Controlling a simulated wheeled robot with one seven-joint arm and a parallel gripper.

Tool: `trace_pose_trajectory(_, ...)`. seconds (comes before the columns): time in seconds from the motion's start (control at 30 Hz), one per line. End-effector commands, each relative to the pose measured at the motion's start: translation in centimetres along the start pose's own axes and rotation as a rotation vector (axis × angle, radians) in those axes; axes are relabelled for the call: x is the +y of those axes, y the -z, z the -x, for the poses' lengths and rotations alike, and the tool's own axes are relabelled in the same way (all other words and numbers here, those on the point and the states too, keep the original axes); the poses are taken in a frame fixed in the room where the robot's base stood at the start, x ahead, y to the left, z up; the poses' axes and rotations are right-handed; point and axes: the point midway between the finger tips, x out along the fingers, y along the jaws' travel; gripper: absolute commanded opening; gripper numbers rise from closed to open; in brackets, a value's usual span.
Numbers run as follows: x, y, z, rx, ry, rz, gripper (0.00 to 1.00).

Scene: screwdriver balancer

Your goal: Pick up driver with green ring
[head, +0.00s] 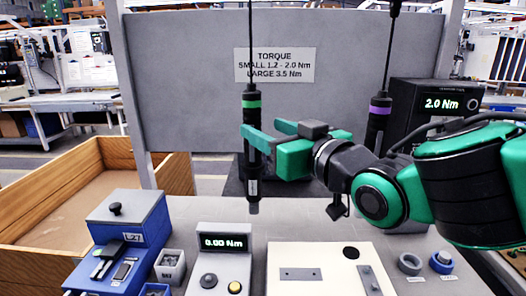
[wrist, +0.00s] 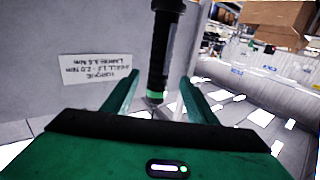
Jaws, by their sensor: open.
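The driver with the green ring (head: 250,103) is black and hangs upright from a cable in front of the grey panel. In the wrist view the same driver (wrist: 160,45) shows upside down between the two green fingers, near their tips. My gripper (head: 260,127) is open at the driver's body, just below the green ring. In the head view one finger crosses in front of the driver, hiding part of it, and the other lies behind. I cannot tell whether either finger touches it.
A second driver with a purple ring (head: 379,110) hangs to the right, near a black box reading 2.0 Nm (head: 440,103) and behind my arm. Below stand a tester reading 0.00 Nm (head: 222,243), a blue fixture (head: 125,235) and a white plate (head: 325,258). A wooden crate (head: 55,180) is at left.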

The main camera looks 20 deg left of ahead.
Motion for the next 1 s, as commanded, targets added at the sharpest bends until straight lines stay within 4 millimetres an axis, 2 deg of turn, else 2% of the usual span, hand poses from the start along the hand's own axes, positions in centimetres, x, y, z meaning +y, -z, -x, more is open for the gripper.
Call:
trace_pose_trajectory(0.07,-0.3,0.3,-0.6,0.011,0.007,-0.001,0.53)
trace_pose_trajectory(0.4,0.7,0.3,-4.6,0.011,-0.008,0.000,0.53)
trace_pose_trajectory(0.67,1.0,0.3,-6.1,0.010,-0.010,0.000,0.53)
trace_pose_trajectory(1.0,1.2,0.2,-10.1,0.010,-0.011,0.000,0.53)
